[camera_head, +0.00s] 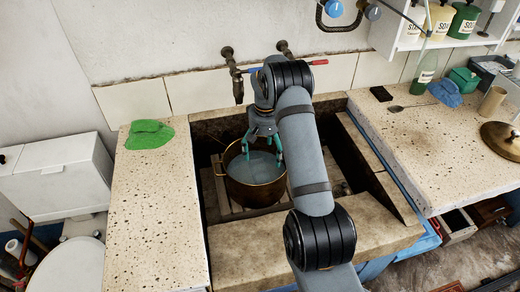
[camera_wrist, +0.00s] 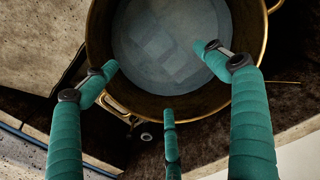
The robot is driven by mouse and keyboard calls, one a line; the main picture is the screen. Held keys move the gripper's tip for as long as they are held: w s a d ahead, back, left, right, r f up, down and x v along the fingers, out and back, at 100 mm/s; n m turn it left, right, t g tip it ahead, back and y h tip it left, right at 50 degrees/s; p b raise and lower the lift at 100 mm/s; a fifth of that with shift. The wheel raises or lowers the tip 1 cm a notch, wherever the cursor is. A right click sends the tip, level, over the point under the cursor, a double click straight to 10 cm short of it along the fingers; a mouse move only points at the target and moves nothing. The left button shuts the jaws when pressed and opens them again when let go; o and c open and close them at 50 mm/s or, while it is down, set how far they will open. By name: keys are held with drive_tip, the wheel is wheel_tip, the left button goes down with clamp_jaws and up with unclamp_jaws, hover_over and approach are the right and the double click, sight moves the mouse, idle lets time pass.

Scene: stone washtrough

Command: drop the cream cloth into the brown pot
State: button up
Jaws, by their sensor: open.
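The brown pot (camera_head: 256,188), brassy with two side handles, stands upright in the stone trough and holds bluish liquid. In the wrist view the pot (camera_wrist: 98,38) fills the upper middle, its opening facing me. Faint pale angular patches show in the liquid; I cannot tell whether they are a cloth or a reflection. No cream cloth is clearly visible in either view. My gripper (camera_head: 264,150) is open over the pot with its teal fingers pointing down. In the wrist view the fingers of my gripper (camera_wrist: 160,75) are spread, with nothing between them.
A green cloth (camera_head: 149,134) lies on the left counter (camera_head: 152,215). On the right counter (camera_head: 440,140) are a blue cloth (camera_head: 446,93), a beige cylinder (camera_head: 491,104), a green bottle (camera_head: 424,74) and a brass lid (camera_head: 503,140). Taps (camera_head: 235,75) stand behind the trough (camera_head: 310,236).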

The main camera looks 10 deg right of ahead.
wheel_tip(320, 180, up, 8)
drive_tip(key=shift+f, duration=0.25)
idle(0.4)
wheel_tip(320, 180, down, 7)
wheel_tip(320, 180, up, 6)
drive_tip(key=p, duration=0.4)
drive_tip(key=shift+f+p, duration=0.25)
drive_tip(key=shift+p, duration=0.05)
drive_tip(key=shift+f, duration=0.1)
